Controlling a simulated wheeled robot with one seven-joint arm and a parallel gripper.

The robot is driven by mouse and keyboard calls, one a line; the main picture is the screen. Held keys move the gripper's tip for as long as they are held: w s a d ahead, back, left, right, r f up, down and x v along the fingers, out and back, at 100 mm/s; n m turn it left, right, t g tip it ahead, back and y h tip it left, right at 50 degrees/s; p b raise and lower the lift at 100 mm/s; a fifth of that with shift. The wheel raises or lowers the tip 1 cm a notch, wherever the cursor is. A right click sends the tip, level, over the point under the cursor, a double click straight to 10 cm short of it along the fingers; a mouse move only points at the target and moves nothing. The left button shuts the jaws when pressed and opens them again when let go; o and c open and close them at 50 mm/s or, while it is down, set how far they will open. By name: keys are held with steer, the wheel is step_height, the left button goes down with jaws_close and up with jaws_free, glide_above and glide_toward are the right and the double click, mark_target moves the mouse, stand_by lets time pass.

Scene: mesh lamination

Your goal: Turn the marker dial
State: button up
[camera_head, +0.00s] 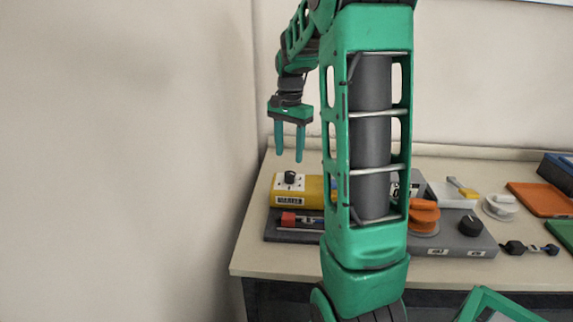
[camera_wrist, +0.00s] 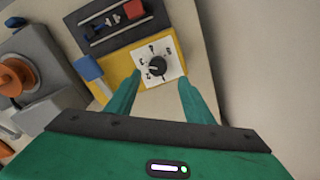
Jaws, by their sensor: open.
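The marker dial (camera_head: 290,177) is a dark round knob on a white numbered plate, set on a yellow box (camera_head: 317,190) at the left end of the bench. In the wrist view the dial (camera_wrist: 156,66) shows between and beyond my fingertips, with its plate around it. My gripper (camera_head: 289,157) hangs above the yellow box, pointing down, with its two green fingers apart and empty. It does not touch the dial. In the wrist view my gripper (camera_wrist: 158,82) also has its fingers spread. My arm hides the right part of the yellow box.
Orange trays (camera_head: 540,199) lie at right. A wall rises close on the left.

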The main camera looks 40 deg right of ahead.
steer(key=shift+r, duration=1.75)
